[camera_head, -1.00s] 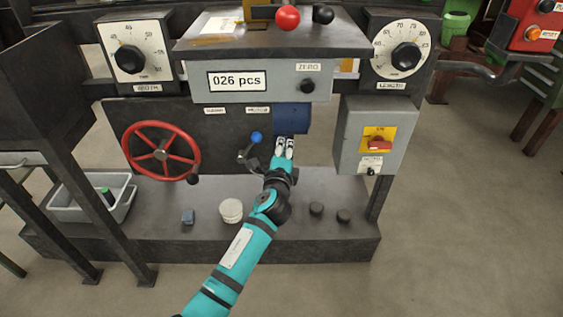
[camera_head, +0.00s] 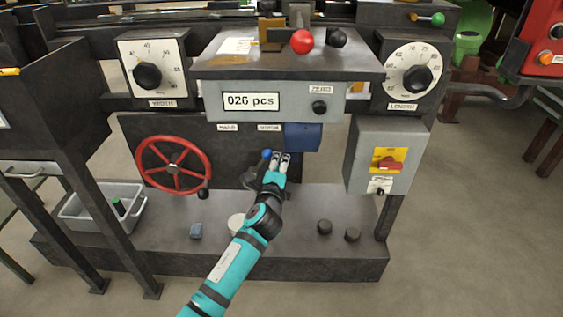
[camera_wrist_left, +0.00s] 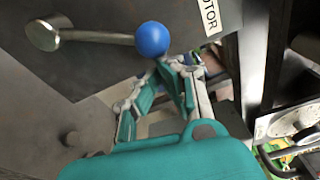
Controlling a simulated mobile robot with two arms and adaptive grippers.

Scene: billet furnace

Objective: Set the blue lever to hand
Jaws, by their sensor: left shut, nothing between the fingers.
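The blue lever's ball knob (camera_head: 267,154) is on the dark panel under the counter box, between the red handwheel and a blue block. The knob leans up and right from its pivot, which my left arm partly hides. My left gripper (camera_head: 280,158) is shut and empty, its fingertips just right of the knob. In the left wrist view the blue knob (camera_wrist_left: 152,39) sits right at the fingertips; I cannot tell if they touch. A label ending in "OTOR" (camera_wrist_left: 209,14) is beside the knob there. The other small label (camera_head: 228,127) is unreadable in the head view. My right gripper is not in view.
The red handwheel (camera_head: 173,165) is to the left. The blue block (camera_head: 302,137) and a grey switch box (camera_head: 386,155) are to the right. The counter box (camera_head: 270,101) overhangs the lever. Small knobs (camera_head: 325,227) stand on the plinth below.

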